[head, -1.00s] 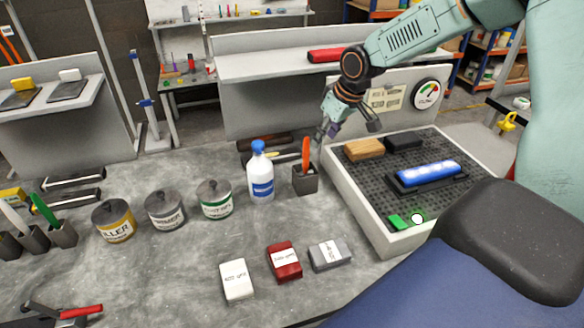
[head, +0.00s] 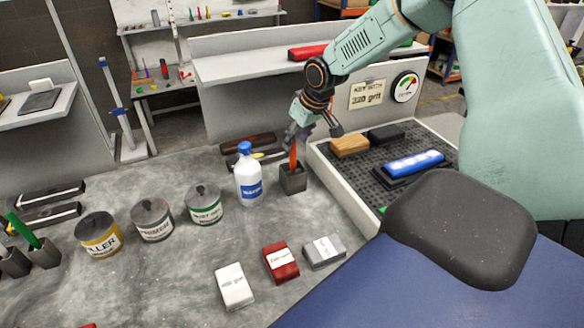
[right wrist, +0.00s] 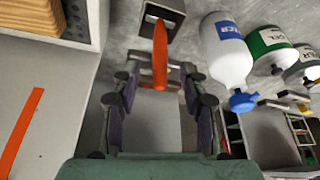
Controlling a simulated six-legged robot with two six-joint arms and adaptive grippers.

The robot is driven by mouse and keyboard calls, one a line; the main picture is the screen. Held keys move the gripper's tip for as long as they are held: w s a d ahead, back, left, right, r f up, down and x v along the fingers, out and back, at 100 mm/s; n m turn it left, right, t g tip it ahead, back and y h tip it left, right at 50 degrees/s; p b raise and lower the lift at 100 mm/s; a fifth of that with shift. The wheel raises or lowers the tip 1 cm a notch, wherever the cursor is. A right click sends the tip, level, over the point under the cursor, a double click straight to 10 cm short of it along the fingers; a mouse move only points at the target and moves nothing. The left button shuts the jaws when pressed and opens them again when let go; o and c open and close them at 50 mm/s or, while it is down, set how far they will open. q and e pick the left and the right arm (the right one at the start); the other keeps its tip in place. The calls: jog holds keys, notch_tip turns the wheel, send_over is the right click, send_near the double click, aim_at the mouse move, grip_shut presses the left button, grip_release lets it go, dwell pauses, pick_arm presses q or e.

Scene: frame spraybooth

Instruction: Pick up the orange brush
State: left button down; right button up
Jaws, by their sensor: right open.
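The orange brush (head: 293,155) stands upright in a small dark square holder (head: 293,180) on the grey bench. My right gripper (head: 314,134) is open at the brush's upper part, with the orange handle between or just in front of its fingers. In the right wrist view the orange brush (right wrist: 160,55) runs down from the holder (right wrist: 163,15) into the gap between the open fingers of the right gripper (right wrist: 160,90). Neither finger visibly touches it. My left gripper is not in view.
A white bottle with a blue cap (head: 249,175) stands close left of the holder. A perforated tray (head: 350,190) with sanding blocks lies right. Labelled cans (head: 152,220) stand further left. Three small blocks, including a red one (head: 281,262), lie in front.

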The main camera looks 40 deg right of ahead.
aim_at(295, 143)
jog(key=b+x, duration=0.1)
jog(key=x, duration=0.2)
jog(key=shift+f, duration=0.1)
jog(key=shift+w+d+f, duration=0.1)
jog(key=shift+w+f, duration=0.25)
jog(key=shift+f, duration=0.15)
jog(key=shift+s+a+r, duration=0.15)
jog(key=shift+a, duration=0.05)
jog(key=c, duration=0.3)
jog(key=shift+d, duration=0.1)
grip_shut()
